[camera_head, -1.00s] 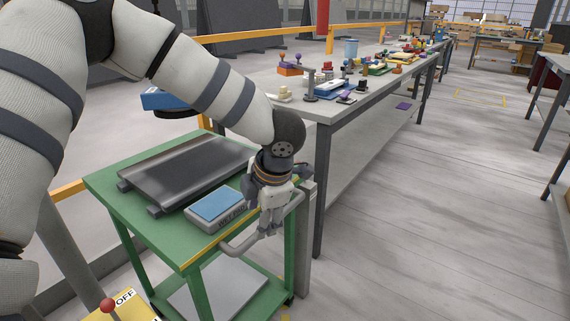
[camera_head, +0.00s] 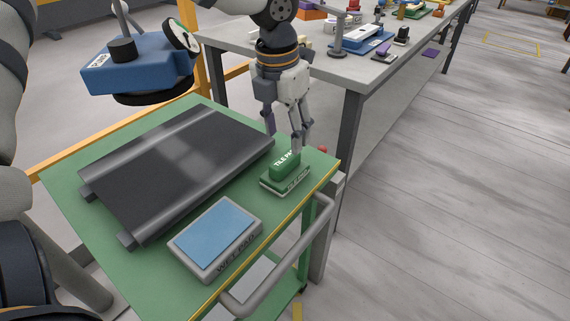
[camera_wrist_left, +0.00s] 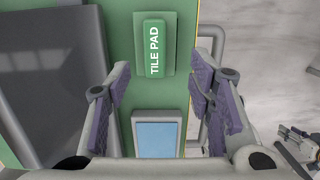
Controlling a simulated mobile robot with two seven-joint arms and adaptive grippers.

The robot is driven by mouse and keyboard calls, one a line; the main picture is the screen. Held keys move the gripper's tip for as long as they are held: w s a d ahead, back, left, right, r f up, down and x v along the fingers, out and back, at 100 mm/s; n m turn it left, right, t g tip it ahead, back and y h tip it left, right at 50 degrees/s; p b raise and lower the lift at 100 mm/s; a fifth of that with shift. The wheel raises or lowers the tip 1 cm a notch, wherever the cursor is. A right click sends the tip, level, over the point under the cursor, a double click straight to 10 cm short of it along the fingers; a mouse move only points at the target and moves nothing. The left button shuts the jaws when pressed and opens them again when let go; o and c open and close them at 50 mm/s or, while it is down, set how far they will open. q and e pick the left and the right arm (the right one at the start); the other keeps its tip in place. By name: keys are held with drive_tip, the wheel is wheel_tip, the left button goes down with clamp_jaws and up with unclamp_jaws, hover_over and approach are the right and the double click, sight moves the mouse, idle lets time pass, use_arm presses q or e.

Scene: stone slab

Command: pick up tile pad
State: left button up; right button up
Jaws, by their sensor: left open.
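The green tile pad (camera_head: 285,178), a block with a raised grip lettered "TILE PAD", lies on the green cart top near its far right corner. It also shows in the left wrist view (camera_wrist_left: 154,47), upper middle, beyond the fingertips and between their lines. My left gripper (camera_head: 285,140) is open and points down, just above the far side of the tile pad in the head view. Nothing is between its fingers. In the left wrist view its purple-padded fingers (camera_wrist_left: 158,85) stand wide apart. My right gripper is not in view.
The green cart (camera_head: 75,215) also bears a dark slab (camera_head: 180,165) and a blue-topped wet pad (camera_head: 215,238). A blue machine (camera_head: 140,68) hangs at the upper left. A grey workbench (camera_head: 300,60) with several items stands behind. A grey handle (camera_head: 290,260) edges the cart.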

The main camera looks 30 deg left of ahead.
sight(285, 157)
use_arm(q)
drive_tip(key=f, duration=0.5)
drive_tip(key=w+f, duration=0.1)
drive_tip(key=f, duration=0.2)
drive_tip(key=shift+a+f+b, duration=0.15)
drive_tip(key=shift+a+b, duration=0.15)
drive_tip(key=shift+b, duration=0.05)
clamp_jaws()
